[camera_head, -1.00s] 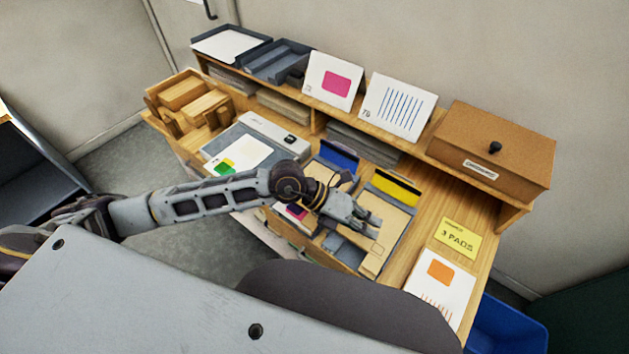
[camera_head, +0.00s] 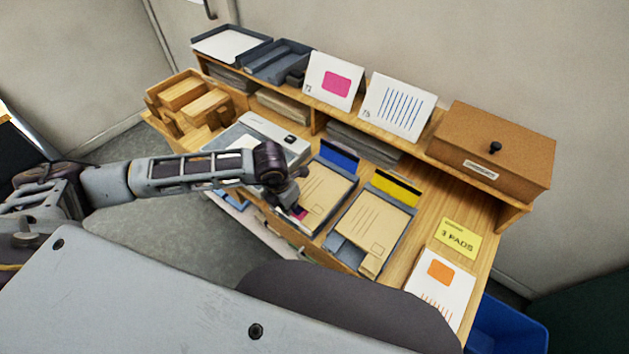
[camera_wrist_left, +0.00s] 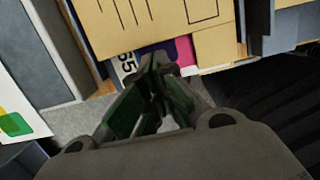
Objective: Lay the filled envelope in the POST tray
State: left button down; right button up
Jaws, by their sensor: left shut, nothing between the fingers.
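Two grey trays stand side by side on the wooden desk, one with a blue back label (camera_head: 339,155) and one with a yellow back label (camera_head: 397,187). I cannot read POST on either. A tan envelope (camera_head: 322,196) lies in the blue-label tray; a pink and purple card marked "S5" (camera_wrist_left: 125,66) shows at its edge. A second tan envelope (camera_head: 376,226) lies in the yellow-label tray. I cannot tell which is filled. My left gripper (camera_head: 292,204) is shut and empty at the front left of the blue-label tray; its fingertips (camera_wrist_left: 158,65) are close to the card. My right gripper is out of view.
A grey device (camera_head: 262,135) lies left of the trays. A yellow note (camera_head: 458,239) and an orange-marked sheet (camera_head: 441,285) lie to the right.

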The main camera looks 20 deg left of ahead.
aim_at(315, 186)
pick_arm(q)
jog(key=shift+w, duration=0.1)
